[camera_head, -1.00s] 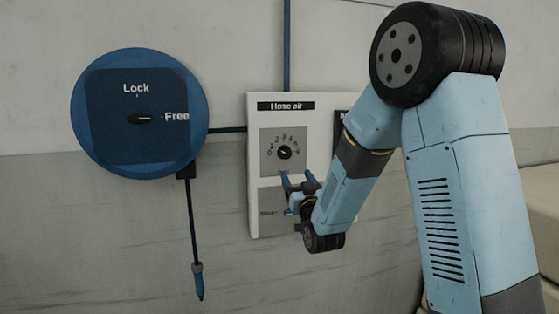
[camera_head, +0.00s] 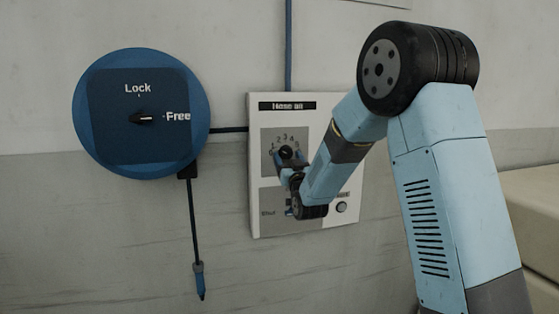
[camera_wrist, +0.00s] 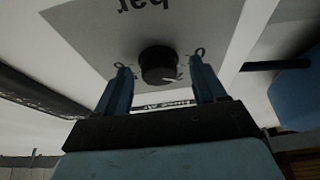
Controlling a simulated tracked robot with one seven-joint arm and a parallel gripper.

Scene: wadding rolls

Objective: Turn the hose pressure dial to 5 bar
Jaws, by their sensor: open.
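The hose pressure dial (camera_head: 286,152) is a black knob on a grey square plate of the white "Hose air" panel (camera_head: 325,115). Numbers ring it in the head view, partly covered by my gripper. In the wrist view the dial (camera_wrist: 158,66) is a round black knob with a pale pointer mark at its lower right, and upside-down "bar" lettering stands above it. My gripper (camera_wrist: 160,75) is open, with one blue finger on each side of the knob and a gap to each. In the head view my gripper (camera_head: 288,170) is at the dial's lower edge.
A round blue reel (camera_head: 140,80) with a Lock/Free knob (camera_head: 142,118) is left of the panel. A hose with a blue nozzle (camera_head: 199,282) hangs below it. A round button (camera_head: 341,207) is at the panel's lower right. A cream block (camera_head: 540,220) stands at the right.

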